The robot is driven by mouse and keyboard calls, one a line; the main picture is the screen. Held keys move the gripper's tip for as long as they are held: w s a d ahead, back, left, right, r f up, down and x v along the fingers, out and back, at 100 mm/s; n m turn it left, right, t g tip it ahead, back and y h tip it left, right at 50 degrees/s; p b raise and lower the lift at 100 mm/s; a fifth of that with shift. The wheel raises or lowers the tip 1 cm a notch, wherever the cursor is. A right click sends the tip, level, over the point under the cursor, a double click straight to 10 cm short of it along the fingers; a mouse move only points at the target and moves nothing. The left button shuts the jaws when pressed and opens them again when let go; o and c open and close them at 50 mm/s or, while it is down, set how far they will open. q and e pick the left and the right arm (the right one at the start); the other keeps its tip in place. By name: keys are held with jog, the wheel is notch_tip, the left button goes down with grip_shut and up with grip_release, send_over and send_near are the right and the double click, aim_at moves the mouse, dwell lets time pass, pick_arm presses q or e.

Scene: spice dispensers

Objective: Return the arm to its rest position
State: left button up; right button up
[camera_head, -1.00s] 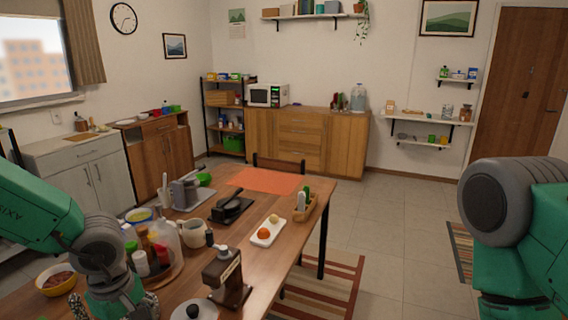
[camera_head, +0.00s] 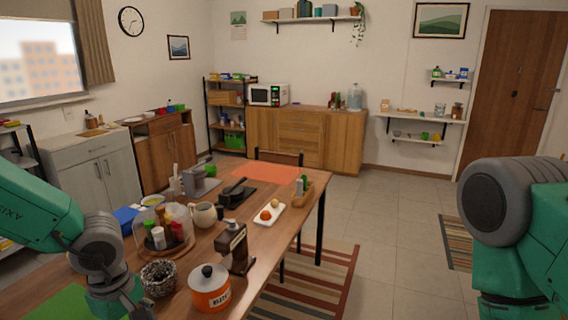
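My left arm comes in from the left, and its gripper (camera_head: 128,306) is low in the picture over the near left of the table (camera_head: 262,232). Its fingertips are cut off or hidden at the bottom edge, so I cannot see whether it is open or shut. A dark speckled round container (camera_head: 158,278) is just right of it; contact is unclear. Spice bottles (camera_head: 166,236) with red, green and white parts stand together under a clear cover behind the gripper. My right arm (camera_head: 520,240) is raised at the right edge, and its gripper is out of view.
An orange lidded pot (camera_head: 210,290) and a brown grinder-like dispenser (camera_head: 233,247) stand near the front. A white tray (camera_head: 268,214) holds round items. A jug (camera_head: 203,213) and a basket (camera_head: 302,192) are farther back.

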pick_arm(q)
jog(key=s+a+f+m+t+y, duration=0.1)
jog(key=s+a+f+m+y, duration=0.4)
jog(key=s+f, duration=0.55)
jog(key=s+d+f+m+g+h, duration=0.1)
jog(key=s+d+f+m+h, duration=0.2)
jog(key=s, duration=0.5)
jog(key=s+d+f+m+h, duration=0.1)
jog(key=s+f+m+h, duration=0.1)
jog(key=s+f+m, duration=0.5)
notch_tip(320, 180, down, 8)
jog(key=w+b, duration=0.2)
jog(key=b, duration=0.8)
jog(key=shift+d+n+t+b, duration=0.3)
jog(key=shift+d+n, duration=0.1)
jog(key=shift+d, duration=0.05)
pick_arm(e)
notch_tip(320, 180, down, 11)
jog(key=shift+s+r, duration=0.15)
pick_arm(q)
jog(key=shift+w, duration=0.1)
